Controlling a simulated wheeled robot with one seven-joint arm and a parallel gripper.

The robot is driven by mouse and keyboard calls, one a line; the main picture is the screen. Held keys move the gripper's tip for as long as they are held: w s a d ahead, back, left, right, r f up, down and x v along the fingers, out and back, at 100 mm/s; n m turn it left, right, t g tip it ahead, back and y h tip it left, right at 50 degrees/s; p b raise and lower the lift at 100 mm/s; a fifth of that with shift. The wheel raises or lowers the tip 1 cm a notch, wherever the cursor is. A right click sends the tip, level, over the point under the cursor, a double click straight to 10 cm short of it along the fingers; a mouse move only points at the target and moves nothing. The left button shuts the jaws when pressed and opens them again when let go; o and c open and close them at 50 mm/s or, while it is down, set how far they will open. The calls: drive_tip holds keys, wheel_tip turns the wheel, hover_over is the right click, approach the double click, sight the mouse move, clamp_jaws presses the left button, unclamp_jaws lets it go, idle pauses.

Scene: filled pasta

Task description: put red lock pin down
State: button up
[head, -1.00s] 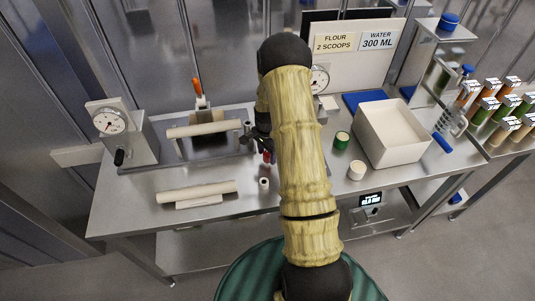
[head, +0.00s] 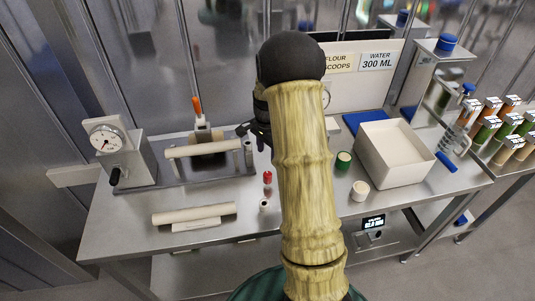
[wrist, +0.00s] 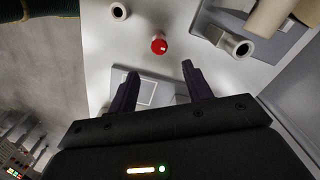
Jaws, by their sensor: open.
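The red lock pin (head: 267,178) stands on the steel table, left of my arm in the head view. In the wrist view the pin's round red top (wrist: 159,45) shows beyond my fingertips, apart from them. My gripper (wrist: 160,70) is open and empty, its two dark fingers spread. In the head view my gripper (head: 245,130) is partly hidden by my arm and sits above the table, behind the pin.
A small white cylinder (head: 264,205) stands in front of the pin. A roller machine (head: 205,150) is to the left, with a loose rolling pin (head: 194,213) before it.

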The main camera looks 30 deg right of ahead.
drive_tip(key=shift+s, duration=0.2)
drive_tip(key=s+a+r+n+t, duration=0.1)
drive_tip(key=s+a+r+n, duration=0.2)
drive_tip(key=s+a+n, duration=0.4)
drive_tip(key=s+a+r+n+t, duration=0.1)
drive_tip(key=s+a+r+n, duration=0.3)
drive_tip(key=s+a+n, duration=0.4)
drive_tip(key=s, duration=0.3)
drive_tip(key=shift+s+a+r+t, duration=0.2)
drive_tip(key=shift+s+r+t, duration=0.05)
drive_tip(key=shift+r+t, duration=0.05)
